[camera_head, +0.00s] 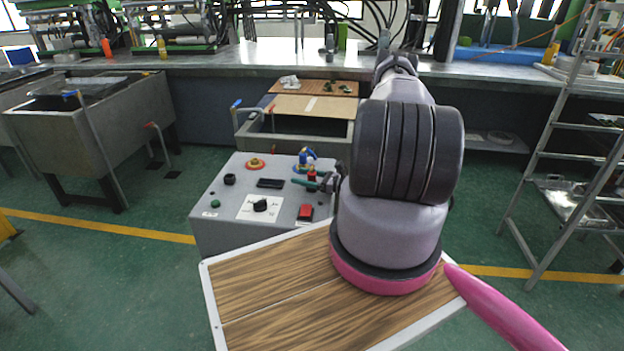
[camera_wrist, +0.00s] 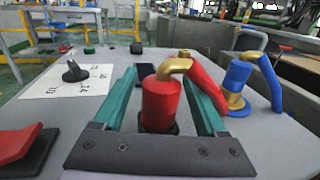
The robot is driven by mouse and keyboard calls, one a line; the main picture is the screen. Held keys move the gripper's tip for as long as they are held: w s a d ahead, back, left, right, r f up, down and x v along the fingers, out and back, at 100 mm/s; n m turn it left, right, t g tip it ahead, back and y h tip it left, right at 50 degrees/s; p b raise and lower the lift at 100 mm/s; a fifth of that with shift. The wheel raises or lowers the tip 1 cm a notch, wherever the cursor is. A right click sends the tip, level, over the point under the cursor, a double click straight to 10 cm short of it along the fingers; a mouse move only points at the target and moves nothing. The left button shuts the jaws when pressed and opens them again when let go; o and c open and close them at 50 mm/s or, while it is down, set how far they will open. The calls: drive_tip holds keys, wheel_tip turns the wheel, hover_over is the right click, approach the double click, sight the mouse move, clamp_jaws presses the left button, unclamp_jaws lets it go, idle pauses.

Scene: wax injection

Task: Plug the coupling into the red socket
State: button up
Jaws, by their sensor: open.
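The red coupling (camera_wrist: 161,103), with a brass elbow and a red sleeve, stands upright in a black holder on the grey control box; it is small in the head view (camera_head: 311,175). My gripper (camera_wrist: 160,76) is open, its teal fingers on either side of the coupling; I cannot tell whether they touch it. In the head view the gripper (camera_head: 313,184) reaches in from the right, low over the box. The red socket (camera_head: 255,163), a red ring with a brass fitting, is at the box's back left and looks empty. I cannot make it out in the wrist view.
A blue coupling (camera_wrist: 240,78) sits on a blue-ringed socket, right of the red one in the wrist view. The box also carries a dial (camera_head: 260,205), a red switch (camera_head: 306,211) and a black display (camera_head: 270,183). A wood-topped table (camera_head: 290,290) lies in front.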

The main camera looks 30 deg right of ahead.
clamp_jaws()
drive_tip(key=shift+r, duration=0.1)
